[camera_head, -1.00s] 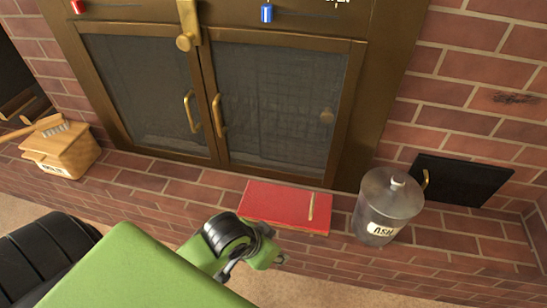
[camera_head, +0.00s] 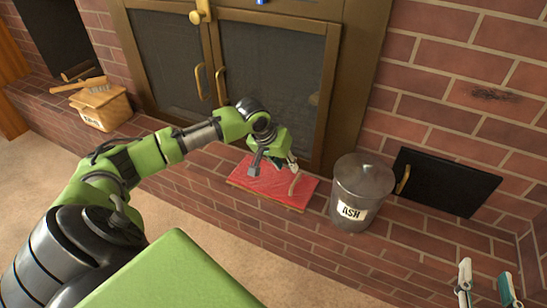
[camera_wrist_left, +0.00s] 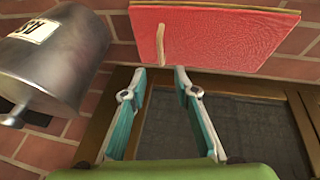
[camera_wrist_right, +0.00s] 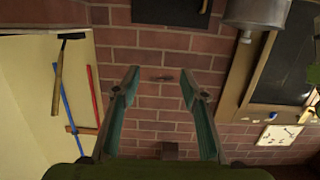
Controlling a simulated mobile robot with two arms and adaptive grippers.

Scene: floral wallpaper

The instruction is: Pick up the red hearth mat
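The red hearth mat (camera_head: 265,188) lies flat on the brick hearth before the fireplace doors, with a thin tan strip (camera_head: 295,185) near its right end. The mat (camera_wrist_left: 225,35) and strip (camera_wrist_left: 160,45) also show at the top of the left wrist view. My left gripper (camera_head: 274,170) is over the mat, partly hiding it. Its fingers (camera_wrist_left: 161,74) are open and empty, pointing at the strip's end, with no clear contact. My right gripper (camera_head: 485,272) is open and empty at the lower right, away from the mat; it also shows in the right wrist view (camera_wrist_right: 160,74).
A metal ash bin (camera_head: 359,190) stands close to the mat's right side. A wooden box (camera_head: 102,107) with a brush sits at the hearth's left. A small black door (camera_head: 445,182) is in the right wall. The glass fireplace doors (camera_head: 265,80) stand behind the mat.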

